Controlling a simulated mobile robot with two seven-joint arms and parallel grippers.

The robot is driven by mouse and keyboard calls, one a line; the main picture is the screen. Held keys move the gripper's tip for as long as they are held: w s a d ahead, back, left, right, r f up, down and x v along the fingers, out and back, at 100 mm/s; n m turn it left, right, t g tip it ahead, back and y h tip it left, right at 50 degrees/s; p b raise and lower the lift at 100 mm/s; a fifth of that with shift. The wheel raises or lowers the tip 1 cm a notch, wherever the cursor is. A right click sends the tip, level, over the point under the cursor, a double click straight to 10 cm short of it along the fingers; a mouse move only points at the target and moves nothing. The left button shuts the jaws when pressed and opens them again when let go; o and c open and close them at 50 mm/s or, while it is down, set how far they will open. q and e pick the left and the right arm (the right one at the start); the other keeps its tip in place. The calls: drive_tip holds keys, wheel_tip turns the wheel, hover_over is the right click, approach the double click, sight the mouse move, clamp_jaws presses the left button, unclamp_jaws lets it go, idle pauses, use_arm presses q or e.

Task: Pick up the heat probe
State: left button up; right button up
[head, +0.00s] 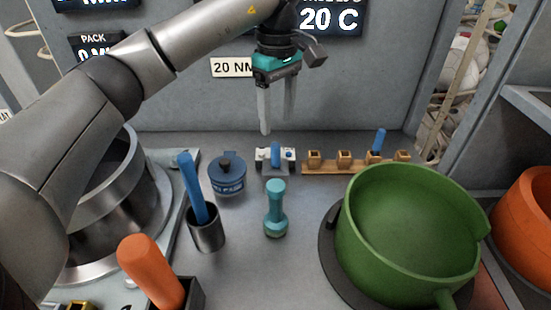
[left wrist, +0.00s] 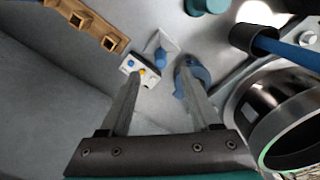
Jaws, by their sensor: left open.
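My left gripper (head: 277,125) is open and empty, pointing down above the back of the bench. A small white unit (head: 261,155) with a blue upright piece (head: 275,153) stands below it; this looks like the heat probe on its holder, though I cannot be sure. In the left wrist view the white unit (left wrist: 128,67) has blue and yellow knobs, and the blue piece (left wrist: 160,60) shows beyond the fingertips (left wrist: 161,76). The fingers appear apart from it. My right gripper is not in view.
A blue lidded pot (head: 228,178) stands left of the white unit, a wooden rack (head: 335,167) right. In front are a teal dumbbell-shaped tool (head: 275,208), a metal cup (head: 207,232) with a blue handle (head: 191,186), an orange handle (head: 150,270) and a large green pot (head: 400,235).

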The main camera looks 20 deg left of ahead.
sight(276, 144)
use_arm(q)
drive_tip(key=f, duration=0.6)
drive_tip(key=f+b, duration=0.1)
drive_tip(key=f, duration=0.1)
drive_tip(key=shift+a+f, duration=0.25)
drive_tip(key=shift+f, duration=0.15)
drive_tip(key=shift+c, duration=0.3)
clamp_jaws()
drive_tip(key=shift+r, duration=0.1)
